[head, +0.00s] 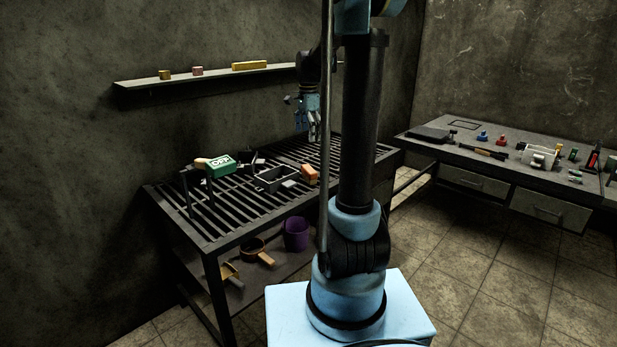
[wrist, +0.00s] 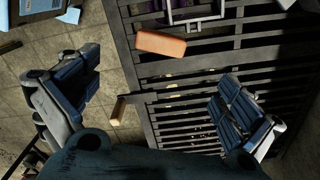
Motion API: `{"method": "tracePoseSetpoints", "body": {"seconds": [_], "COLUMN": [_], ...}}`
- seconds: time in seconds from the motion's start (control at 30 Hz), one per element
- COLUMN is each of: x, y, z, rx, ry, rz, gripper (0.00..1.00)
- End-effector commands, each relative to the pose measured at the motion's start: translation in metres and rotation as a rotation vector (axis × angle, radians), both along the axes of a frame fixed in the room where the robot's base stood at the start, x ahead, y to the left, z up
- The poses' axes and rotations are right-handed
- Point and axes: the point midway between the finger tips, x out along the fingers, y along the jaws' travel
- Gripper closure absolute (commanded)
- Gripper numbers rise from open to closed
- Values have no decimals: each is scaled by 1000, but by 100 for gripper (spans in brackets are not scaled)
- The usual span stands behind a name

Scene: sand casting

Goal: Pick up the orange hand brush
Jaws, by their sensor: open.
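An orange block-shaped thing (head: 310,173) lies on the slatted table near its front edge, the best match in colour for the orange hand brush. It shows in the wrist view (wrist: 160,43) too, above the space between my fingers. No bristles can be made out. A smaller tan piece with a dark bar (wrist: 120,109) is at the table edge, between my fingers in the wrist view; I cannot tell what it is. My gripper (head: 313,128) is open and empty above the table, its fingers wide apart in the wrist view (wrist: 157,97).
The slatted table (head: 230,232) also bears a green box (head: 220,165) and an open metal frame (head: 275,178). A purple bucket (head: 296,233) stands on the lower shelf. A wall shelf (head: 205,78) runs behind. A workbench (head: 480,160) with small tools stands at right.

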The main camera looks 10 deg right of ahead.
Motion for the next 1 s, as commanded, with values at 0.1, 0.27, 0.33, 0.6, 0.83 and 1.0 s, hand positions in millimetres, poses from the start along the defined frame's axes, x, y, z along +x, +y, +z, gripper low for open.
{"method": "tracePoseSetpoints", "body": {"seconds": [0.1, 0.27, 0.33, 0.6, 0.83, 1.0], "x": [1, 0, 0, 0, 0, 4], "y": [0, 0, 0, 0, -1, -3], "z": [-20, -46, -57, -93, -104, -122], "rx": [0, 0, 0, 0, 0, 0], "ry": [0, 0, 0, 0, 0, 0], "rz": [1, 1, 1, 2, 2, 1], "gripper": [0, 0, 0, 0, 0, 0]}}
